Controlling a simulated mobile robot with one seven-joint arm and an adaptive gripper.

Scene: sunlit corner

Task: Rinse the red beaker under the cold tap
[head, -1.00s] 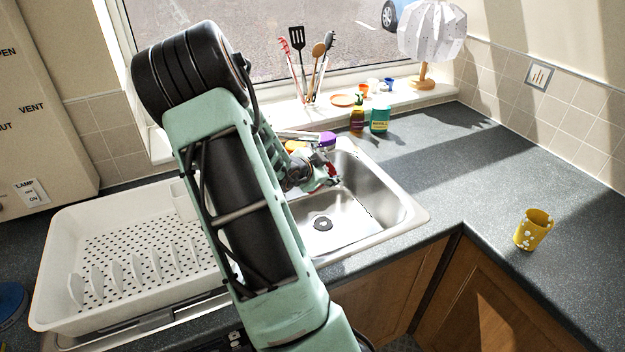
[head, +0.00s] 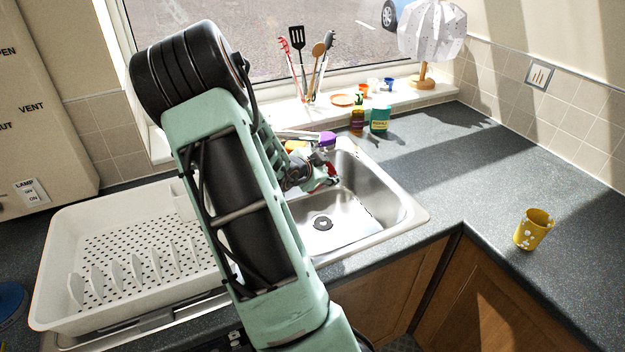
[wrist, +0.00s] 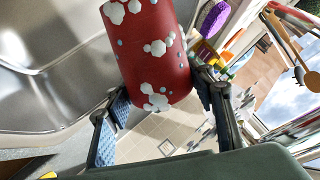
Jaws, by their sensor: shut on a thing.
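My gripper (wrist: 160,112) is shut on the red beaker (wrist: 150,60), which has white and pale blue spots. In the wrist view one finger is on each side of the beaker, and its upper end runs out of the picture. In the head view the gripper (head: 327,172) is over the back of the steel sink (head: 365,215), and only a small red part of the beaker (head: 333,179) shows. My arm hides the left part of the sink. I cannot make out the tap clearly, nor any running water.
A white dish rack (head: 60,250) stands left of the sink. A purple item (head: 327,138), a brown bottle (head: 357,120) and a teal container (head: 379,119) are behind it. A yellow cup (head: 533,230) stands on the right counter, with free room around it.

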